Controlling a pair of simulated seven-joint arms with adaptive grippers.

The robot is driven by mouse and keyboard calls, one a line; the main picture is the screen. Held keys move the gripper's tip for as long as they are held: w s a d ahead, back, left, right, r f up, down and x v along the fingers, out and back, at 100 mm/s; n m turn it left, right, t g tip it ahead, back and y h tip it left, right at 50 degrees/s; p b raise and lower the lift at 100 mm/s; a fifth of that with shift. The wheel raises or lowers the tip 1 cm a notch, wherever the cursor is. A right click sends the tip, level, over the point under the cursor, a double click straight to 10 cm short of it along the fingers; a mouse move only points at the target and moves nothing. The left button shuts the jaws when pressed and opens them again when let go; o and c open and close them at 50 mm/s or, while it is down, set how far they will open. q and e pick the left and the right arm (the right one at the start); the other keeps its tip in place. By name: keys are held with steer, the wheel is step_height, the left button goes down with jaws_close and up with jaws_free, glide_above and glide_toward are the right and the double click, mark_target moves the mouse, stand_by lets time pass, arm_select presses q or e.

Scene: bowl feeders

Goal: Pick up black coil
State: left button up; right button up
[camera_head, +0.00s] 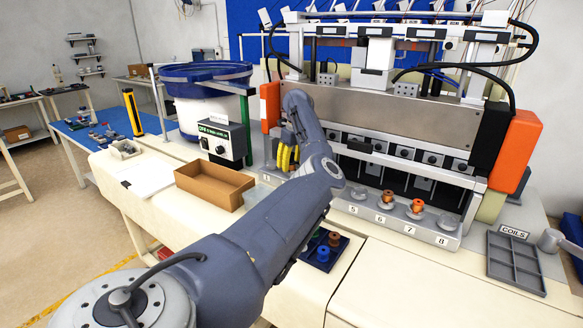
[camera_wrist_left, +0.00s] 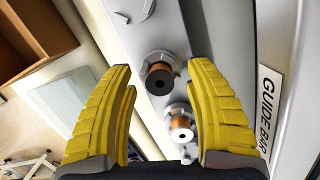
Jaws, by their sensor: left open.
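The black coil (camera_wrist_left: 157,78) shows in the left wrist view as a copper winding with a dark top, seated on a round holder. My left gripper (camera_wrist_left: 161,72) is open, its yellow fingers on either side of the coil and apart from it. In the head view my left gripper (camera_head: 287,157) is over the left part of the machine's front ledge, and my forearm hides the coil there. A second copper coil with a pale top (camera_wrist_left: 181,125) sits close by in the wrist view. My right gripper is not in view.
Orange-brown coils (camera_head: 388,197) (camera_head: 417,206) stand on holders 6 and 7; holders 5 and 8 look empty. A dark tray (camera_head: 337,257) with blue and red coils lies beside my forearm. An open cardboard box (camera_head: 213,184) is left, an empty grey compartment tray (camera_head: 515,263) right.

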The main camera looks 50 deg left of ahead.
arm_select(q)
steer(key=shift+f, duration=0.15)
steer(key=shift+c, duration=0.2)
jaws_close()
